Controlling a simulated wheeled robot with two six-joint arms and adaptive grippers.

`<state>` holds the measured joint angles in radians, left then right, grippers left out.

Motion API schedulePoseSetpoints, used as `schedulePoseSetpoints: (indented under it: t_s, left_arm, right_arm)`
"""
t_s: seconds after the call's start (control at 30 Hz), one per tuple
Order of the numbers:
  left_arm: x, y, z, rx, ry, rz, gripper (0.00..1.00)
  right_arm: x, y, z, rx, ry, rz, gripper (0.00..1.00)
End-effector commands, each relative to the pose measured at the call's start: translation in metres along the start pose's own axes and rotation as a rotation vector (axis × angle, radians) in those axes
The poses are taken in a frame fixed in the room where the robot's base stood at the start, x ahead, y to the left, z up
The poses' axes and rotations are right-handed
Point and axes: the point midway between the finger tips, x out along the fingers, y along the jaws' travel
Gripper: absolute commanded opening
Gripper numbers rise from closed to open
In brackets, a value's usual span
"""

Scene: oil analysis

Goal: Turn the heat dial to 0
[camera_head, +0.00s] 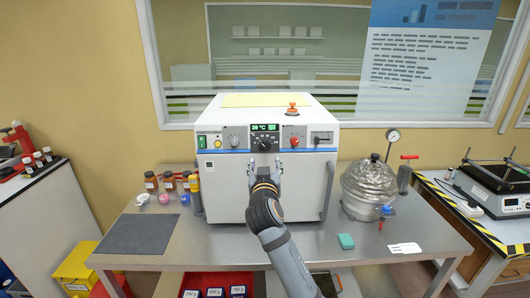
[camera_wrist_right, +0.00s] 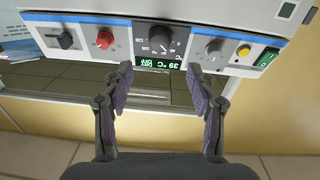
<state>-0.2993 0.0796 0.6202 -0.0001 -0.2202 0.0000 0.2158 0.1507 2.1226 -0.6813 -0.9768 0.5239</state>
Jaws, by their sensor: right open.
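The heat dial (camera_head: 264,145) is a round black knob in the middle of the white oven's (camera_head: 228,183) front panel, below a small green display (camera_head: 265,128) that reads 39 °C. It also shows upside down in the right wrist view (camera_wrist_right: 161,39), with a printed number scale around it; its exact setting is too small to read. My right gripper (camera_head: 265,167) is open and empty in front of the panel, just below the dial. In the right wrist view its fingers (camera_wrist_right: 159,74) stand apart, lined up with the dial and not touching it. My left gripper is out of view.
Beside the dial are a grey knob (camera_head: 235,141), a red knob (camera_head: 294,141) and a green switch (camera_head: 202,141). A metal vessel (camera_head: 369,188) stands right of the oven. Small bottles (camera_head: 151,182) and a dark mat (camera_head: 139,234) are at left.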

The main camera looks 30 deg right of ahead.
Motion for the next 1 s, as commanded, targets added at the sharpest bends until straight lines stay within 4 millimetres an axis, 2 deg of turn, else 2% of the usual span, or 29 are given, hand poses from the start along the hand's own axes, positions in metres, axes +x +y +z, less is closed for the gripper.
schedulePoseSetpoints:
  t_s: [0.13,0.4,0.53,0.7,0.93,1.0]
  left_arm:
    - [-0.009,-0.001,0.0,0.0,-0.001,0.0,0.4]
    - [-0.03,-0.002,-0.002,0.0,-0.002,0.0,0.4]
    - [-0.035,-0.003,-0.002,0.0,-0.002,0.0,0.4]
    - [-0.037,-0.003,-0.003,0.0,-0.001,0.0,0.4]
    - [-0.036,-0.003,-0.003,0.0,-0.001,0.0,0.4]
    - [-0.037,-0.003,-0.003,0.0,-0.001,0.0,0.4]
  right_arm:
    - [0.017,0.0,-0.003,-0.006,-0.001,-0.001,0.58]
    - [0.074,0.0,-0.003,-0.004,-0.004,-0.001,0.58]
    - [0.093,0.0,-0.001,-0.004,-0.005,-0.001,0.58]
    - [0.103,0.0,0.002,-0.002,-0.005,-0.002,0.58]
    - [0.103,0.0,0.003,-0.002,-0.005,-0.003,0.58]
    - [0.103,-0.001,0.003,-0.002,-0.005,-0.003,0.49]
